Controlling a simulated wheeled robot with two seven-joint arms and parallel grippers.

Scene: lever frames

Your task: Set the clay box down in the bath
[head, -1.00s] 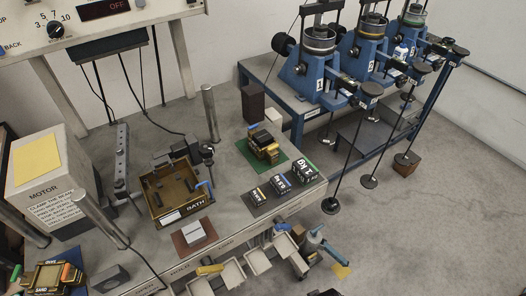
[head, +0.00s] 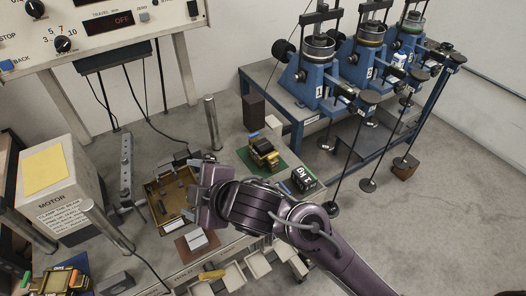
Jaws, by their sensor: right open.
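The bath (head: 157,216) is an open brown tray on the bench, with small grey blocks inside. My right gripper (head: 189,190) is open over the bath's right side, and hides that side and part of its label. I see nothing between its fingers. A black and yellow box (head: 263,154) sits on a green mat (head: 287,166) to the right of the gripper, apart from it. It may be the clay box, but I cannot read a label on it. A similar box marked SAND (head: 58,283) sits at the lower left. My left gripper is not in view.
A metal post (head: 213,124) stands behind the bath, and another post (head: 105,225) stands at its left. A brown mat with a pale block (head: 195,240) lies in front. A black weight (head: 304,179) stands near the bench's right edge. Blue lever frames (head: 318,85) stand behind.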

